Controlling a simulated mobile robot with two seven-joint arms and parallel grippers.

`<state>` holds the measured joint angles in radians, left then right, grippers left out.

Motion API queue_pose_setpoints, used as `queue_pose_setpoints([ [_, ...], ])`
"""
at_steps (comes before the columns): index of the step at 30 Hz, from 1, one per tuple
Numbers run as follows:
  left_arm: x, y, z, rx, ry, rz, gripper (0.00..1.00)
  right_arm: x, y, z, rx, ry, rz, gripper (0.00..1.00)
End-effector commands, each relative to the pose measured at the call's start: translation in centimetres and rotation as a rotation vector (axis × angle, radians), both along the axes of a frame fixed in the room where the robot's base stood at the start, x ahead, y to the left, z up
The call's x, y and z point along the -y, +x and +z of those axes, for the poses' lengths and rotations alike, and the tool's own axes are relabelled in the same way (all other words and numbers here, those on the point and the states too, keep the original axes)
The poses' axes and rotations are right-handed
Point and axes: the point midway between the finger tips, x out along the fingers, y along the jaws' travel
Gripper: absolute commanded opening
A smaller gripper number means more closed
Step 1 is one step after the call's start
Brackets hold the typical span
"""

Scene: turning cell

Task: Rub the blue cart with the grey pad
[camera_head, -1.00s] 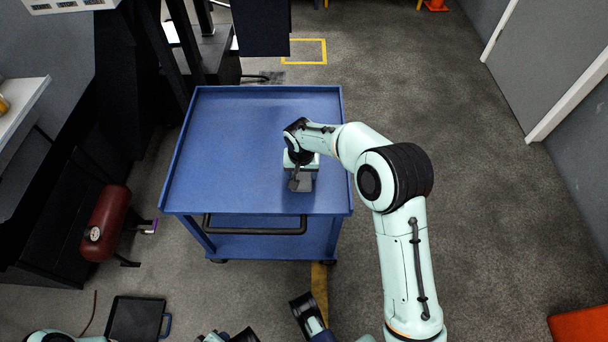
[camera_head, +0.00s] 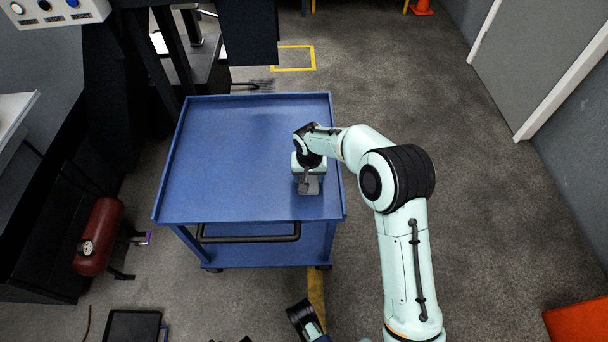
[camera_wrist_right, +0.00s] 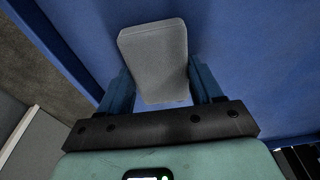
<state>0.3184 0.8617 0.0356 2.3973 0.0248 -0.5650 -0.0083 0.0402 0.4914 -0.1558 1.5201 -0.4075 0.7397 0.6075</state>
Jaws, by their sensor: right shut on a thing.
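The blue cart (camera_head: 230,150) stands in the middle of the head view, with an empty flat top and a black handle along its near side. My right gripper (camera_head: 309,180) is over the right part of the cart top, pointing down. It is shut on the grey pad (camera_head: 308,187). In the right wrist view the grey pad (camera_wrist_right: 155,55) sits between the two fingers, with the blue top (camera_wrist_right: 245,60) behind it. The pad is at or just above the top; I cannot tell whether it touches. My left gripper does not show in the head view.
A dark red tank (camera_head: 99,236) lies left of the cart. A black flat case (camera_head: 133,326) is on the floor at the lower left. Dark machinery (camera_head: 250,30) stands behind the cart. The floor to the right (camera_head: 480,200) is clear, with an orange object (camera_head: 578,322) at the corner.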

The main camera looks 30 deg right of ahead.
Motion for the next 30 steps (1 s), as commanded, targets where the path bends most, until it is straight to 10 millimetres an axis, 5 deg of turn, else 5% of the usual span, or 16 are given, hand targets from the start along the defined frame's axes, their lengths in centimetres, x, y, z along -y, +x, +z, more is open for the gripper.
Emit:
queue_pose_setpoints([
  [24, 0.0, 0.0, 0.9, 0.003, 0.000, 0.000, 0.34, 4.9, -3.2, -0.2, -0.008, -0.001, -0.005, 0.40],
  [30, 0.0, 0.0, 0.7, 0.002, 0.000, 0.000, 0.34, 5.7, -2.6, -0.3, -0.007, -0.005, -0.006, 0.40],
])
